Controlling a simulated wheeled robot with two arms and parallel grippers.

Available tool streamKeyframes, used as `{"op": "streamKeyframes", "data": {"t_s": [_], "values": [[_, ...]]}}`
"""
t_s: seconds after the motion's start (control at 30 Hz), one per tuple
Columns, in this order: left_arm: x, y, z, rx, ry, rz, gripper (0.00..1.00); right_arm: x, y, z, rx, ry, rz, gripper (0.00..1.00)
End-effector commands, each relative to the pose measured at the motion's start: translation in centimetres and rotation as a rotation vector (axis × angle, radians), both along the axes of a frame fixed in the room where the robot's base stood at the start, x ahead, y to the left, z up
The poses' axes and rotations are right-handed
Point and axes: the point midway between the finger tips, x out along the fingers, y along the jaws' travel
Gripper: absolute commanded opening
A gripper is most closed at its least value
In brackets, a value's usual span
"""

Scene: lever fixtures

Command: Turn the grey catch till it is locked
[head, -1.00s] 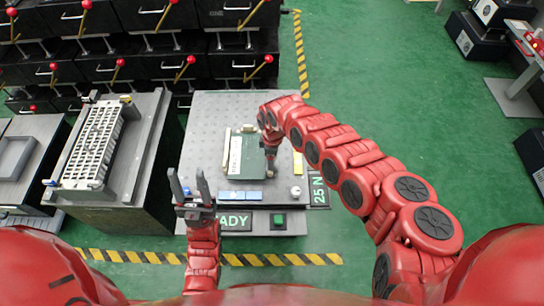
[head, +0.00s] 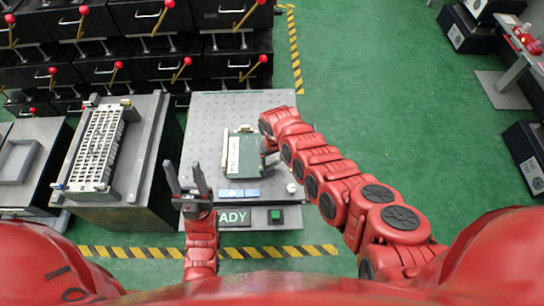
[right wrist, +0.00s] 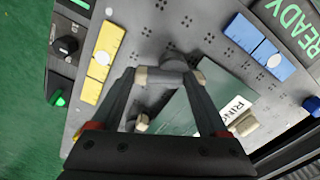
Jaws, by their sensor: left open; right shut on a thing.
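In the right wrist view my right gripper (right wrist: 166,80) is shut on a short grey piece, which I take to be the grey catch (right wrist: 162,75). It lies between the fingertips, beside the corner of a green plate (right wrist: 178,118) with a white label. A dark round part is just beyond it. The head view shows the green plate (head: 246,156) on the perforated worktop; my right forearm and gripper cover the catch there. Whether the catch is locked cannot be told. My left gripper (head: 188,178) is open and empty, at the worktop's front left, apart from the plate.
Blue blocks (head: 238,193) and a white knob (head: 291,188) are near the worktop's (head: 210,125) front. A yellow block (right wrist: 103,62) shows in the right wrist view. A green button (head: 275,215) and READY display (head: 233,217) face the front. A rack bench (head: 140,165) stands left.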

Motion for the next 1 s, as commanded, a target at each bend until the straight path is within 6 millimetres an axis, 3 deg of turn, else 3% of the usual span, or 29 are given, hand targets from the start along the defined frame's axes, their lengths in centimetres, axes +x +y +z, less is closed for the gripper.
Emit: {"op": "streamKeyframes", "data": {"t_s": [0.5,1.0], "values": [[-0.01,0.00,-0.21,0.000,0.000,0.000,0.50,-0.51,-0.10,0.03,0.002,-0.005,-0.370,0.22],[0.00,0.00,-0.41,0.000,0.000,0.000,0.50,-0.65,-0.11,0.09,0.003,-0.005,-0.460,0.22]]}}
